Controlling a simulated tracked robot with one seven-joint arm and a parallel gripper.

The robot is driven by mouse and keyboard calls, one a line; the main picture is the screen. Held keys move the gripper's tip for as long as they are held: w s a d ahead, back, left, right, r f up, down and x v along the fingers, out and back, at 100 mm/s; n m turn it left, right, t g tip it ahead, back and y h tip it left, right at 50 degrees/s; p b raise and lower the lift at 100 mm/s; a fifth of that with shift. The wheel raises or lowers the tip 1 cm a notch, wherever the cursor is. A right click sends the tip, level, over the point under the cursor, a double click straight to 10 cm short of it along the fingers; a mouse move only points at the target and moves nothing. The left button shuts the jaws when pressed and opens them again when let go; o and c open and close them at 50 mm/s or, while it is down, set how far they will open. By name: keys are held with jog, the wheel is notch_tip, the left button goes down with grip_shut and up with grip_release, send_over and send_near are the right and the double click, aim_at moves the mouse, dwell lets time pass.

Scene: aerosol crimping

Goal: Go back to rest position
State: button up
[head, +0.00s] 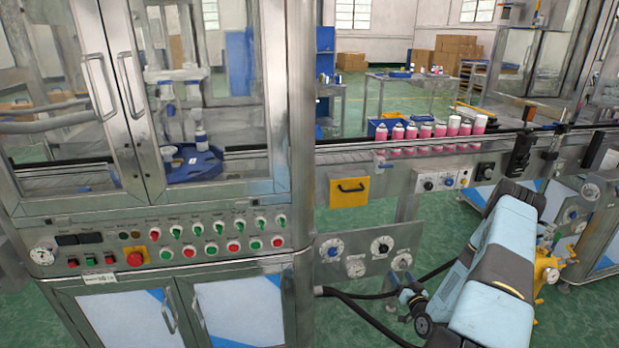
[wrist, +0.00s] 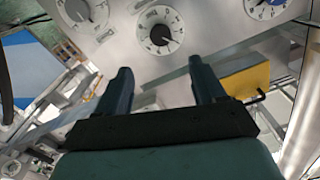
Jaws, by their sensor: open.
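My gripper (wrist: 160,70) shows in the wrist view with its two dark fingers spread apart and nothing between them. Past the fingertips is a grey metal panel (wrist: 215,40) with round dials, one of them a white-faced dial (wrist: 159,30) just beyond the fingers. The same kind of dial panel (head: 368,252) shows in the head view under the conveyor. My blue and grey arm (head: 497,250) fills the lower right of the head view. I cannot make out my gripper clearly there.
A glass-doored machine cabinet (head: 160,215) with buttons and a red stop knob (head: 135,259) stands at left. Pink and white cans (head: 425,131) line the conveyor. A yellow box (head: 349,192) with a black handle juts out below it. A black hose (head: 370,318) crosses low.

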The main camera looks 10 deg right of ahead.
jog(key=w+r+n+g, duration=0.2)
jog(key=w+r, duration=0.3)
jog(key=r, duration=0.4)
jog(key=w+r+n+g, duration=0.2)
jog(key=w+r+g, duration=0.15)
jog(key=r, duration=0.55)
jog(key=s+a+r+g+h, duration=0.1)
jog(key=s+a+r, duration=0.2)
jog(key=r, duration=0.6)
jog(key=s+a+r+g+h, duration=0.15)
jog(key=a+r, duration=0.25)
jog(key=r, duration=0.5)
jog(key=s+a+r+g, duration=0.1)
jog(key=s+a+r, duration=0.2)
jog(key=r, duration=0.6)
jog(key=s+a+r+g, duration=0.1)
jog(key=s+a+r, duration=0.3)
jog(key=s, duration=0.6)
jog(key=s+a+r+g+y, duration=0.1)
jog(key=s+a+r, duration=0.3)
jog(key=s, duration=0.7)
jog(key=s+a+r+m+g+y, duration=0.1)
jog(key=s+a+r, duration=0.3)
jog(key=s, duration=0.7)
jog(key=shift+a+r, duration=0.3)
jog(key=shift+a, duration=0.3)
jog(key=shift+s, duration=0.1)
